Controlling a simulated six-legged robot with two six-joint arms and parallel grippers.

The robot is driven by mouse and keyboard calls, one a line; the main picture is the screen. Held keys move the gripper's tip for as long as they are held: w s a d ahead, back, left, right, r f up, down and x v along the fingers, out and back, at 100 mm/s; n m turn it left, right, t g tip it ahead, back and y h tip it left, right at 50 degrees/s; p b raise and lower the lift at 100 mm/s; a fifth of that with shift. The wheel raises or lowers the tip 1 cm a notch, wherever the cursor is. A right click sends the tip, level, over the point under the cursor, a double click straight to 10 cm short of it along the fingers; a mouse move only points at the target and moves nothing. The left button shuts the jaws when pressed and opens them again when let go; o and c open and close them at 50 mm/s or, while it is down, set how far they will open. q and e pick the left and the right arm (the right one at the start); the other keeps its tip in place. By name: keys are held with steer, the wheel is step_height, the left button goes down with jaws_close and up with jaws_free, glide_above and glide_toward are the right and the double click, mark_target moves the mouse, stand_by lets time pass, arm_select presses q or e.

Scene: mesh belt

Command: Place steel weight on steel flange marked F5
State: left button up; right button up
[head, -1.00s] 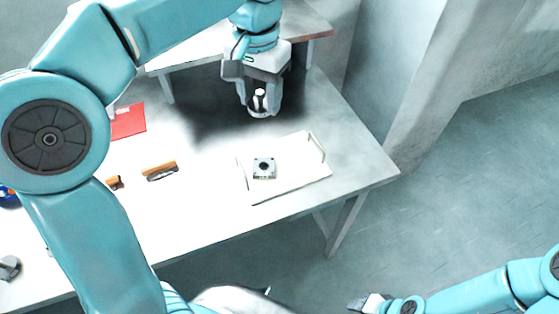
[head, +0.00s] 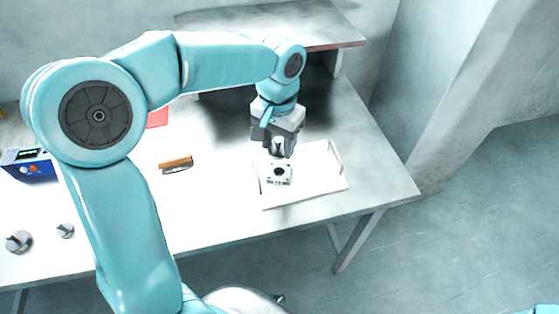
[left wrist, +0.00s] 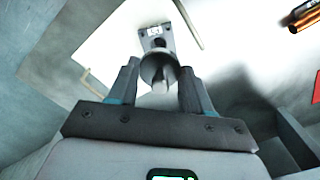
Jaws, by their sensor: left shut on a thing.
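The steel weight (left wrist: 158,66), a grey round piece with a knob, is held between the fingers of my left gripper (left wrist: 155,90) in the left wrist view. In the head view my left gripper (head: 278,150) is just above the steel flange (head: 279,175), a square grey plate with a dark round centre on the white tray. The left wrist view shows the flange (left wrist: 153,38) partly behind the weight, with a small white label whose marks I cannot read surely. I cannot tell whether weight and flange touch. My right gripper is out of view.
The white tray (head: 325,182) has a raised rim. A wooden-handled brush (head: 176,163) lies to its left. Two grey knobbed pieces, one larger (head: 18,242) and one smaller (head: 65,230), and a blue device (head: 30,165) are at the far left. A red sheet (head: 157,118) lies behind.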

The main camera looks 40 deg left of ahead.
arm_select(q)
step_height(320, 180, down, 6)
steer(key=shift+f, duration=0.1)
steer(key=shift+w+d, duration=0.1)
steer(key=shift+d, duration=0.05)
steer(key=shift+f+b, duration=0.65)
steer(key=shift+b, duration=0.1)
steer(key=o, duration=1.2)
